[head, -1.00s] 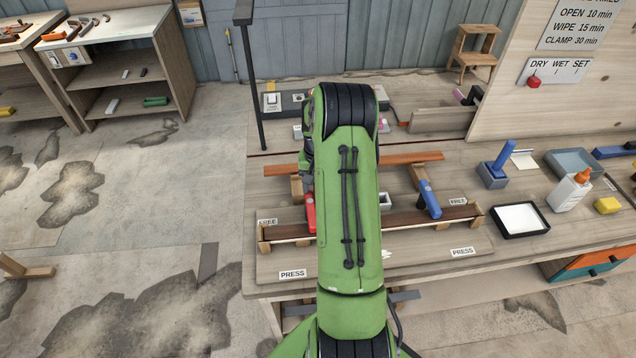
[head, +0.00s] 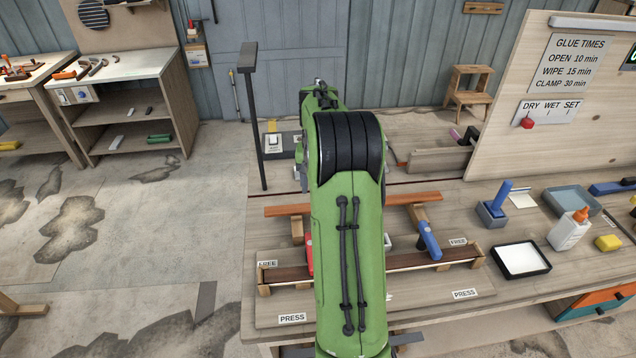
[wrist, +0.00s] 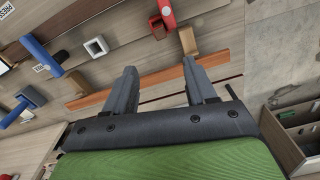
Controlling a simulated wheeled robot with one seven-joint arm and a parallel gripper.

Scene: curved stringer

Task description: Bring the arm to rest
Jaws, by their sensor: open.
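My gripper (wrist: 163,88) shows in the wrist view with its two grey fingers spread apart and nothing between them. It is above the workbench, with the orange-brown strip (wrist: 155,83) beyond and below the fingers. In the head view my green arm reaches forward over the bench and hides most of the gripper. The strip (head: 282,210) also shows there on both sides of the arm. A red clamp (wrist: 160,17) and a blue clamp (wrist: 40,54) stand apart from the fingers. The blue clamp (head: 429,241) is on the right of the curved jig in the head view.
A thin dark post (head: 257,130) stands left of the arm, close to it. A tall panel (head: 560,100) rises at the back right. A glue bottle (head: 569,229), a black-rimmed tray (head: 520,260) and a blue-handled tool (head: 495,205) occupy the bench's right side.

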